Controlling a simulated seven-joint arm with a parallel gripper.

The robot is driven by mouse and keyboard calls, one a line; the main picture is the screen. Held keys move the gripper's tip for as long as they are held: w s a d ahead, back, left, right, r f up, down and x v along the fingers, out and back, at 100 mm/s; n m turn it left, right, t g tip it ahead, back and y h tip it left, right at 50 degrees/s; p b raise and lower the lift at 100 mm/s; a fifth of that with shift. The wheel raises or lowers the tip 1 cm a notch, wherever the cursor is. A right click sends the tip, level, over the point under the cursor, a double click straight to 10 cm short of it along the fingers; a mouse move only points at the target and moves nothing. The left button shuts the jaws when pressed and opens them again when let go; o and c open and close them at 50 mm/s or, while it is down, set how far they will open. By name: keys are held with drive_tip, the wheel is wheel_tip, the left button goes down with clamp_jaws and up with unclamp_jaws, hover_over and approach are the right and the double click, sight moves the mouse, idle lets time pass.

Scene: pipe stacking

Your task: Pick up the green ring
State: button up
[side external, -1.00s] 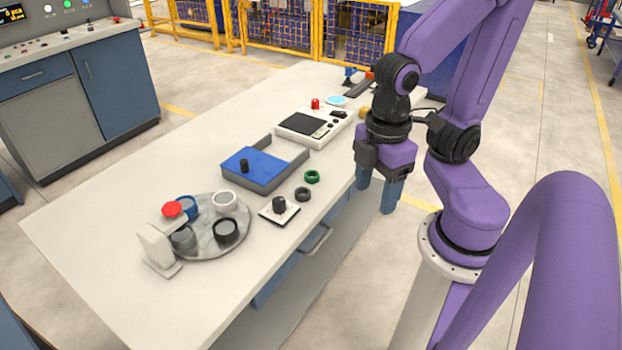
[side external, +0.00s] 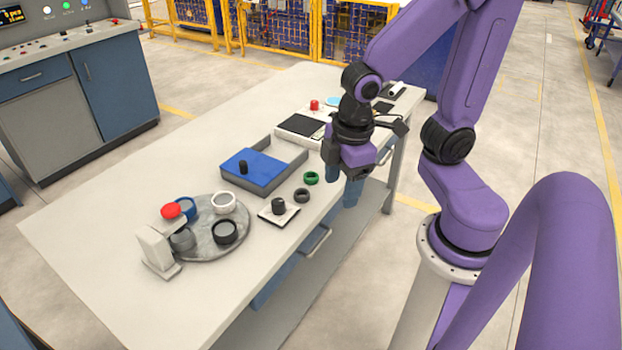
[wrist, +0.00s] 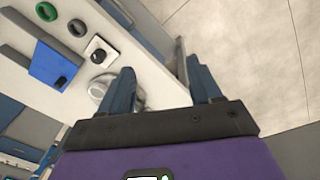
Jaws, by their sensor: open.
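The green ring (side external: 311,178) lies flat on the table near its right edge, between the blue-topped tray and a dark ring. It also shows in the wrist view (wrist: 46,12) at the top left. My gripper (side external: 341,190) is open and empty, above the table's edge, to the right of the green ring and apart from it. In the wrist view my gripper's blue fingers (wrist: 160,88) are spread with nothing between them, and the green ring is well off to their upper left.
A dark ring (side external: 302,195) lies close to the green ring. A black peg on a white plate (side external: 279,210) stands nearby. The blue-topped tray (side external: 258,168) is left of the ring. A round grey turntable (side external: 205,250) holds several rings. A control box (side external: 300,125) stands behind.

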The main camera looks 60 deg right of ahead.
drive_tip(key=w+d+f+m+t, duration=0.1)
drive_tip(key=w+d+f, duration=0.4)
drive_tip(key=w+d, duration=0.15)
drive_tip(key=w+d+f+m, duration=0.1)
drive_tip(key=w+d+f, duration=0.3)
drive_tip(key=w+d, duration=0.3)
drive_tip(key=s+d+f+m+t+y, duration=0.25)
drive_tip(key=s+d+f+m, duration=0.2)
drive_tip(key=d+f, duration=0.5)
drive_tip(key=m+t+h, duration=0.5)
drive_tip(key=m+t, duration=0.2)
drive_tip(key=t, duration=0.2)
approach(307, 175)
drive_tip(key=shift+x, duration=3.45)
drive_tip(key=shift+d+f, duration=0.1)
